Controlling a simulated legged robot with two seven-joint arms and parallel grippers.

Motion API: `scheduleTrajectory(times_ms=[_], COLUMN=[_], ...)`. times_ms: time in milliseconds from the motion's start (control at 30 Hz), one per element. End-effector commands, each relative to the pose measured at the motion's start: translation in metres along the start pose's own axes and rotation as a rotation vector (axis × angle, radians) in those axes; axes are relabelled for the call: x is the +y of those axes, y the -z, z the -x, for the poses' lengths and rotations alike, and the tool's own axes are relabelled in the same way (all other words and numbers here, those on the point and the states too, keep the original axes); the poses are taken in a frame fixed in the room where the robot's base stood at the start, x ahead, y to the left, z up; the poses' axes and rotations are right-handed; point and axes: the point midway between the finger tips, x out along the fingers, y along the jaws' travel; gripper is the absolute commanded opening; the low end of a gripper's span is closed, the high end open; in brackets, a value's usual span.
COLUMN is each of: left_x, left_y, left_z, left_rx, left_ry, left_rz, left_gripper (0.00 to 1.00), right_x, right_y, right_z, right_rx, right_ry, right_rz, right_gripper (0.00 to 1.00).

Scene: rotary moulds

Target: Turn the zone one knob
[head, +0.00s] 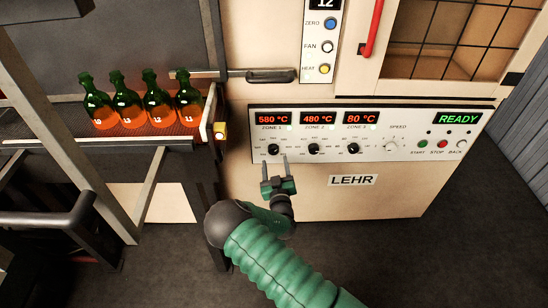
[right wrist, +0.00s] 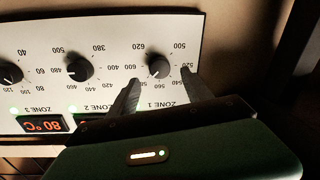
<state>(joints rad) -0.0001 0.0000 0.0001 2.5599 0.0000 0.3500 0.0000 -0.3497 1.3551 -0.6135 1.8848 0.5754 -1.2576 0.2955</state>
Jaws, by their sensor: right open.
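The zone one knob (head: 273,150) is a black dial at the left end of the white control panel (head: 408,133), under a red 580 °C display (head: 272,118). It also shows upside down in the right wrist view (right wrist: 159,67). My right gripper (head: 275,164) is open and empty, just in front of and below this knob. In the right wrist view its two dark fingers (right wrist: 160,90) point towards the knob, one toward each side; I cannot tell whether they touch it. My left gripper is not in view.
The zone two knob (head: 313,149) and zone three knob (head: 353,149) sit to the right, under 480 °C and 80 °C displays. Further right are a speed knob (head: 391,146) and a READY display (head: 458,118). Several glowing bottles (head: 157,105) stand on a conveyor at left.

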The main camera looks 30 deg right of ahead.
Motion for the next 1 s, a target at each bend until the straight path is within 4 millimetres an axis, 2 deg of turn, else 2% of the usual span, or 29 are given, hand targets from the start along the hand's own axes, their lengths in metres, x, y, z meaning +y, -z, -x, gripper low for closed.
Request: scheduleTrajectory(times_ms=[100, 200, 333, 567, 1000], left_x=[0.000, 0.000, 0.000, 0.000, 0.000], left_y=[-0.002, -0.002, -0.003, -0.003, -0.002], left_z=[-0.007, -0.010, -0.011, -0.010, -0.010], left_rx=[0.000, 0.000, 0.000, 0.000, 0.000], left_ry=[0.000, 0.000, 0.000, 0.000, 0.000], left_rz=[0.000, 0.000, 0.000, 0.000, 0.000], left_gripper=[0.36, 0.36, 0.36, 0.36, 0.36], right_x=[0.000, 0.001, 0.000, 0.001, 0.000], right_y=[-0.002, -0.002, -0.001, -0.001, -0.001], right_z=[-0.027, -0.042, -0.051, -0.052, -0.052], right_rx=[0.002, 0.000, -0.002, -0.002, -0.002], right_ry=[0.000, -0.001, 0.000, 0.000, 0.001], right_rz=[-0.001, -0.001, 0.000, 0.000, 0.000], right_gripper=[0.58, 0.58, 0.58, 0.58, 0.02])
